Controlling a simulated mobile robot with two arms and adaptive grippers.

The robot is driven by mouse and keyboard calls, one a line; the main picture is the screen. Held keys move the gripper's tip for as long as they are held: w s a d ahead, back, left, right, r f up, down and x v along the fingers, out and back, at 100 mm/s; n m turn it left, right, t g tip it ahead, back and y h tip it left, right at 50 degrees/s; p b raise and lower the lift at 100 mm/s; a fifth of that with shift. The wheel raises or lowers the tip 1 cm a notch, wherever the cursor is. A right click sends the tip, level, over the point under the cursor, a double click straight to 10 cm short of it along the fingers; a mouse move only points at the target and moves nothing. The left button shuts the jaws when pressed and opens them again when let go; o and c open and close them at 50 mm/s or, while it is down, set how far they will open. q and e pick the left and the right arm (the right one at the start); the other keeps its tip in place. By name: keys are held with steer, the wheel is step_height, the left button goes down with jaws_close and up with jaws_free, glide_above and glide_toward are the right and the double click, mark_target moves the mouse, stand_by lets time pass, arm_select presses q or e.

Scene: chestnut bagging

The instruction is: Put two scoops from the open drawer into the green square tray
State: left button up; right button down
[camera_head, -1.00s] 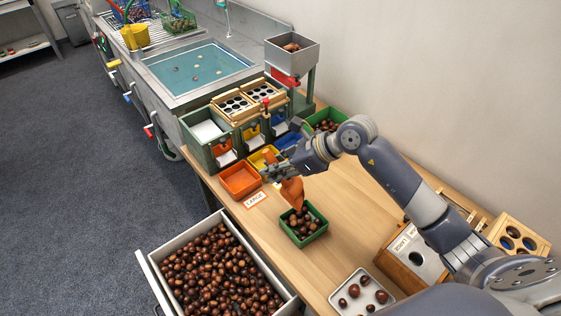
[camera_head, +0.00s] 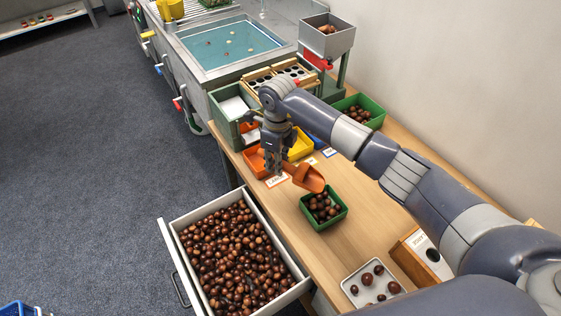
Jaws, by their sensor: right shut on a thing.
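My right gripper (camera_head: 273,162) is shut on an orange scoop (camera_head: 309,179), by its handle. The scoop's bowl is above the table, just behind and left of the green square tray (camera_head: 343,214), and looks empty. The tray holds several brown chestnuts (camera_head: 324,206). The open drawer (camera_head: 245,194) at the lower middle is full of brown chestnuts (camera_head: 232,257). My left gripper is not in view.
An orange bin (camera_head: 254,165) and a yellow bin (camera_head: 300,147) stand behind the scoop. A white tray (camera_head: 348,290) with several chestnuts is at the front. A larger green bin (camera_head: 376,120) is at the back right. Bare tabletop (camera_head: 385,200) lies right of the green tray.

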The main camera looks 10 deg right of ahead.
steer(key=shift+w+a+f+g+h+b, duration=0.15)
steer(key=shift+g+h+b, duration=0.25)
steer(key=shift+h+b, duration=0.2)
steer(key=shift+w+a+r+g+h+b, duration=0.1)
steer(key=shift+g+h+b, duration=0.35)
steer(key=shift+b, duration=0.2)
steer(key=shift+s+r+p, duration=0.1)
steer(key=shift+r+p, duration=0.7)
steer(key=shift+r, duration=0.8)
